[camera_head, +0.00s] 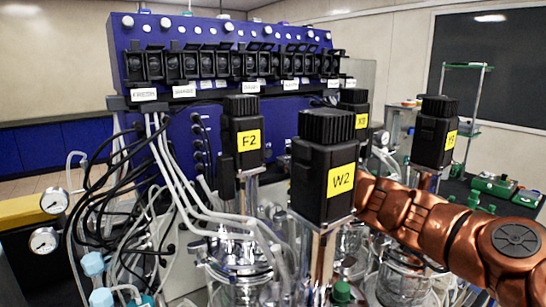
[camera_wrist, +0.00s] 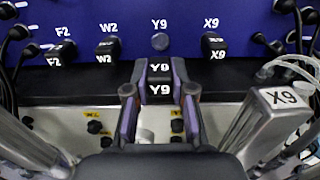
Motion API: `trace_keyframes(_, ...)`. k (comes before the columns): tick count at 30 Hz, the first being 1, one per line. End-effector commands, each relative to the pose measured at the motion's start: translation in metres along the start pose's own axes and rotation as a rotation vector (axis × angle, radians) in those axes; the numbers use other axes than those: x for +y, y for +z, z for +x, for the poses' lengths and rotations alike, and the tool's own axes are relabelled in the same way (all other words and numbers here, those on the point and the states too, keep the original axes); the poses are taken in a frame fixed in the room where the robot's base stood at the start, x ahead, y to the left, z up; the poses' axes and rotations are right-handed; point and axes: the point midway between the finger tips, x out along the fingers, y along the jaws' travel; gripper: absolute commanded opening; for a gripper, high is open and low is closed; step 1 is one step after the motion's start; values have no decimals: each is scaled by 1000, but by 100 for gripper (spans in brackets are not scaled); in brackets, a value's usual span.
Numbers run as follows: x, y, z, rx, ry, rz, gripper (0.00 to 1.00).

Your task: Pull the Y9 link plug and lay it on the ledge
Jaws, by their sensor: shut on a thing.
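The Y9 link plug (camera_wrist: 160,88), a small black block with white Y9 lettering, sits between the two fingers of my gripper (camera_wrist: 160,72) in the wrist view. My gripper is shut on it. The round grey Y9 socket (camera_wrist: 160,41) on the blue panel is bare, and the plug is apart from it. The plug is over the black ledge (camera_wrist: 235,88) below the panel; I cannot tell whether it touches the ledge. In the head view my gripper and the plug are hidden behind the W2 motor (camera_head: 325,165).
Plugs F2 (camera_wrist: 60,54), W2 (camera_wrist: 108,48) and X9 (camera_wrist: 213,45) sit in the panel beside the Y9 socket. Black cables hang at both sides. The F2 motor (camera_head: 242,140) stands left of W2.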

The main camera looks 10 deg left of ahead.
Motion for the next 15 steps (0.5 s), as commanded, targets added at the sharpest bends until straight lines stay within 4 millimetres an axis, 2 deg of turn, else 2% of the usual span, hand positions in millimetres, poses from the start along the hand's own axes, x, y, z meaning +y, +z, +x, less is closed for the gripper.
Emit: trace_keyframes(15,-1,0,4,1,-1,0,0)
